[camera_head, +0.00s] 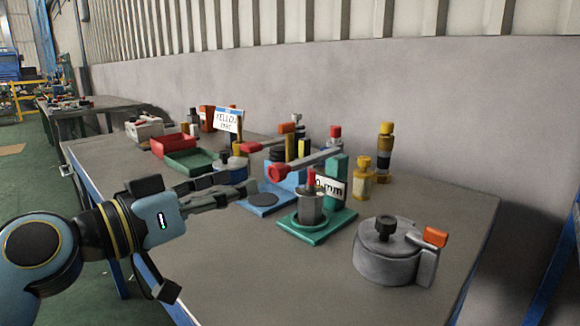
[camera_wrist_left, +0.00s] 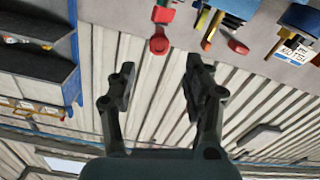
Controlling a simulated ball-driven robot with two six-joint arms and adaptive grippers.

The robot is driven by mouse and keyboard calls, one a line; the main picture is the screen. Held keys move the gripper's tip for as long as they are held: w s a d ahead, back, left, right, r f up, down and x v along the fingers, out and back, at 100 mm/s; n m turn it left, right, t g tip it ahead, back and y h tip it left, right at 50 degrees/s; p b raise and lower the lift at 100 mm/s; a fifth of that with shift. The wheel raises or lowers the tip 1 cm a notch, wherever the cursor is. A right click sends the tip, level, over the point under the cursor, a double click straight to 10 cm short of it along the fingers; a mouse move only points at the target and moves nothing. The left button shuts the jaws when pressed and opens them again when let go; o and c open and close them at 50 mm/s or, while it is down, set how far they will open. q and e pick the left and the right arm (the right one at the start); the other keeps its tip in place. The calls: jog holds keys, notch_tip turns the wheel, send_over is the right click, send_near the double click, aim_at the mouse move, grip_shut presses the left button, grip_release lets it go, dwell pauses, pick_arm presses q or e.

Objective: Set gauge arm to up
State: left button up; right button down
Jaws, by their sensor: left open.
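A gauge with a green base (camera_head: 318,228) stands on the table, with a green post (camera_head: 338,172) and a white "mm" label (camera_head: 330,187). Its grey arm (camera_head: 312,160) reaches out left from the post, roughly level, ending in a red knob (camera_head: 278,171). A grey cylinder (camera_head: 312,207) with a red top sits on the base, below the arm. My left gripper (camera_head: 252,186) is open and empty, just left of and below the red knob. In the left wrist view a red knob (camera_wrist_left: 159,45) lies beyond the open fingers (camera_wrist_left: 158,82). My right gripper is not in view.
A blue-based fixture (camera_head: 262,208) with another red-ended arm (camera_head: 265,147) stands behind. A grey round pot (camera_head: 386,262) with an orange tab is at the front right. The table's front left is clear.

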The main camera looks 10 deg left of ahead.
aim_at(272, 173)
pick_arm(q)
jog(key=x, duration=0.5)
jog(key=shift+r+p, duration=0.15)
jog(key=shift+p, duration=0.15)
jog(key=x, duration=0.3)
jog(key=shift+w+d, duration=0.25)
jog(key=shift+w, duration=0.05)
jog(key=shift+w+d, duration=0.2)
jog(key=shift+w, duration=0.15)
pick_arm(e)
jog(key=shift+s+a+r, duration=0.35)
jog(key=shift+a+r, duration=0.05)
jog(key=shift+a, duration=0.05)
pick_arm(q)
jog(key=shift+c, duration=0.3)
jog(key=c, duration=0.9)
grip_shut()
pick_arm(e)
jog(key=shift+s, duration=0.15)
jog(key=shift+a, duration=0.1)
